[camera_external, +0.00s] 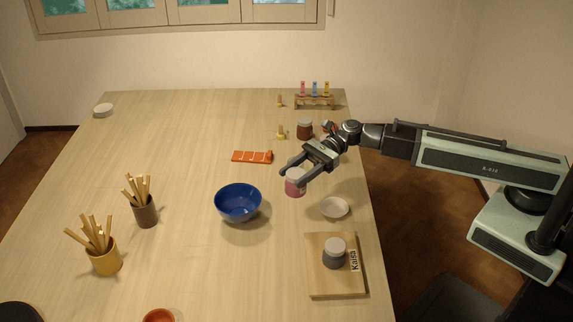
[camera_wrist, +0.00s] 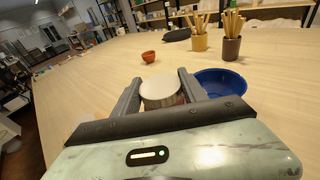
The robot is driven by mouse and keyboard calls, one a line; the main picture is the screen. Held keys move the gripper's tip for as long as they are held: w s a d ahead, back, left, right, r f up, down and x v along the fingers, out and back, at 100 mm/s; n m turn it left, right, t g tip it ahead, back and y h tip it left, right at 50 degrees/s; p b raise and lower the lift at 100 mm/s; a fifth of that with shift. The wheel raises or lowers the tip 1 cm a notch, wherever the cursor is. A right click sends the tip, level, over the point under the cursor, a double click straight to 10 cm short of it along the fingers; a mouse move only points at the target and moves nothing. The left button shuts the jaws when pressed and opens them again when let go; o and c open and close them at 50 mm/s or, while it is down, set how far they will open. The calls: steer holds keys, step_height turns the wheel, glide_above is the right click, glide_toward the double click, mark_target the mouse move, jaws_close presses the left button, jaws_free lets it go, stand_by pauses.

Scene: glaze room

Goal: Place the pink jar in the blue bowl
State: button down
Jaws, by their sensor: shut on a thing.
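The pink jar (camera_external: 294,187) has a pale lid and is upright between the fingers of my gripper (camera_external: 294,174). My gripper is shut on it. In the wrist view the jar's lid (camera_wrist: 161,91) shows between the two fingers (camera_wrist: 158,88), with most of its body hidden below. I cannot tell whether the jar touches the table. The blue bowl (camera_external: 238,203) stands just left of the jar on the table and looks empty. It also shows in the wrist view (camera_wrist: 222,82), right of the fingers.
A white dish (camera_external: 334,208) and a board (camera_external: 318,284) with a grey jar (camera_external: 334,256) lie nearer the camera. An orange palette (camera_external: 252,157) lies behind the bowl. A brown jar (camera_external: 304,130) stands behind my gripper. Brush cups (camera_external: 104,258) (camera_external: 146,212) stand left.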

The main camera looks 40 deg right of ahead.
steer(key=w+a+f+b, duration=0.1)
steer(key=w+a, duration=0.8)
steer(key=w, duration=0.2)
steer(key=shift+w+a+f+b, duration=0.1)
steer(key=shift+f+b, duration=1.2)
steer(key=shift+f, duration=0.05)
steer(key=shift+w+a+f+b, duration=0.1)
steer(key=shift+f+b, duration=1.15)
steer(key=shift+f, duration=0.05)
steer(key=c, duration=0.6)
jaws_free()
steer(key=shift+r, duration=0.1)
steer(key=d+r+p, duration=0.1)
steer(key=d, duration=0.3)
steer(key=d+r+p, duration=0.1)
steer(key=d, duration=0.3)
steer(key=d+r+p, duration=0.1)
steer(key=d, duration=0.3)
steer(key=shift+s, duration=0.4)
steer(key=shift+a, duration=0.1)
